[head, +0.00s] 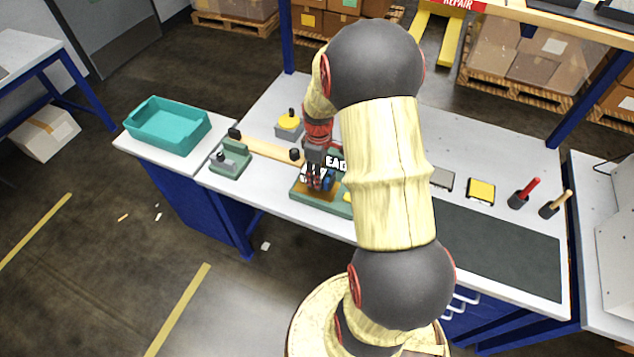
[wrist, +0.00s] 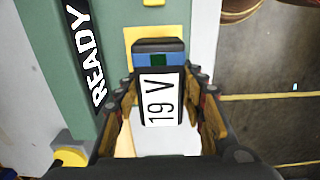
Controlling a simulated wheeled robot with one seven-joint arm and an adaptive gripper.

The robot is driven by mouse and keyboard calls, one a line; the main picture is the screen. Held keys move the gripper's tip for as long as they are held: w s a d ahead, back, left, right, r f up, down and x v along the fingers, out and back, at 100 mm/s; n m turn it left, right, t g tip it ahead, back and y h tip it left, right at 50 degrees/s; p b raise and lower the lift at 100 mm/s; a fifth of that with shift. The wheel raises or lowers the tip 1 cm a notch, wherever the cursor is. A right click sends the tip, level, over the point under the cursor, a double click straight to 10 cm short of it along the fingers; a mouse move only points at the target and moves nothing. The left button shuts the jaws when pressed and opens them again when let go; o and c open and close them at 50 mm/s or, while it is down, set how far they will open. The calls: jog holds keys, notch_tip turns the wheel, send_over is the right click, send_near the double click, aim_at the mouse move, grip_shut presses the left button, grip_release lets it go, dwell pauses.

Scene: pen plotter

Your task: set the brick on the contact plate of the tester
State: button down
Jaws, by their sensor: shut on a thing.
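The tester is a green unit (wrist: 90,20) with a black "READY" strip beside the brick; in the head view the tester (head: 299,205) lies under my gripper (head: 317,186). My arm hides the tester's right part. I cannot tell whether the brick touches the plate.
A teal bin (head: 168,125) sits on the left side table. A dark mat (head: 495,250) and two handled tools (head: 525,193) are at right.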

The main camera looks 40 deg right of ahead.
jog(key=shift+w+d+f, duration=0.1)
jog(key=shift+w+f, duration=0.2)
jog(key=shift+f, duration=0.05)
jog(key=shift+w+d+f+b, duration=0.15)
jog(key=shift+f+b, duration=0.1)
jog(key=shift+f, duration=0.7)
jog(key=shift+w+f+b, duration=0.15)
jog(key=shift+f+b, duration=0.05)
jog(key=shift+f, duration=0.7)
jog(key=shift+f, duration=0.1)
jog(key=c, duration=1.2)
grip_release()
jog(key=shift+f, duration=0.1)
jog(key=shift+o, duration=0.5)
